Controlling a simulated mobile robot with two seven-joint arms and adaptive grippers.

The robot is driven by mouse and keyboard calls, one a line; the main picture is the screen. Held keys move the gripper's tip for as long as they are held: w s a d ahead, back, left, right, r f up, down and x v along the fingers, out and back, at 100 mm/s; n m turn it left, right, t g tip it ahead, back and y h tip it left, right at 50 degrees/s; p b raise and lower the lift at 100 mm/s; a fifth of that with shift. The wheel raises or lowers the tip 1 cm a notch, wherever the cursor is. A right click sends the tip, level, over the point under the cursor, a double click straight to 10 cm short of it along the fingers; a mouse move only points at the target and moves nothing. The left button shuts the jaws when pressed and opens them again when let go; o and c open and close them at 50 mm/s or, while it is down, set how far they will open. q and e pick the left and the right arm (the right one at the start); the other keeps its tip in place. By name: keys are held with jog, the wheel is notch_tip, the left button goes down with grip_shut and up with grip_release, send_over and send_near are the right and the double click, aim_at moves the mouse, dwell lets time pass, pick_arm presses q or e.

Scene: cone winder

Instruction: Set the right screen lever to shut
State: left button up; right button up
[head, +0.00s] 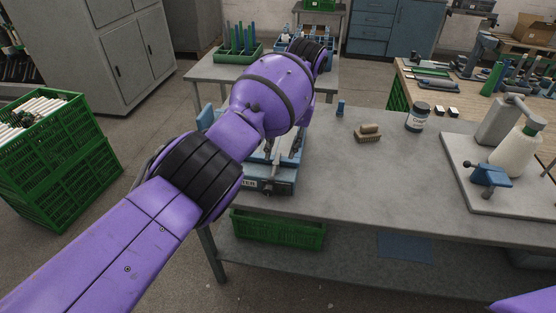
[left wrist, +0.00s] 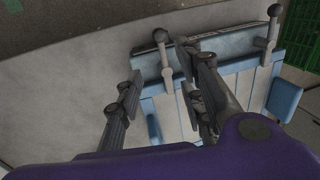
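The blue-framed screen unit (head: 268,186) stands near the left end of the grey table, largely hidden behind my left arm in the head view. In the left wrist view its pale blue frame (left wrist: 240,65) carries two grey levers with ball ends. One lever (left wrist: 161,40) is near my fingertips, roughly between them; I take it as the right one. The other lever (left wrist: 273,22) is farther off to the right of that view. My left gripper (left wrist: 158,72) is open and holds nothing; contact with the lever cannot be told. My right gripper is out of view.
A jar (head: 417,118), a brush (head: 367,133) and a small blue item (head: 340,108) stand on the table. A cone winder plate (head: 480,198) is at the right. Green crates (head: 62,160) stand at the left. The middle of the table is clear.

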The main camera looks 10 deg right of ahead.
pick_arm(q)
jog(key=shift+s+d+r, duration=0.1)
jog(key=shift+d+r, duration=0.1)
jog(key=shift+r, duration=0.6)
jog(key=shift+s+d+r, duration=0.1)
jog(key=shift+d+r, duration=0.05)
jog(key=shift+r, duration=0.6)
jog(key=shift+w, duration=0.1)
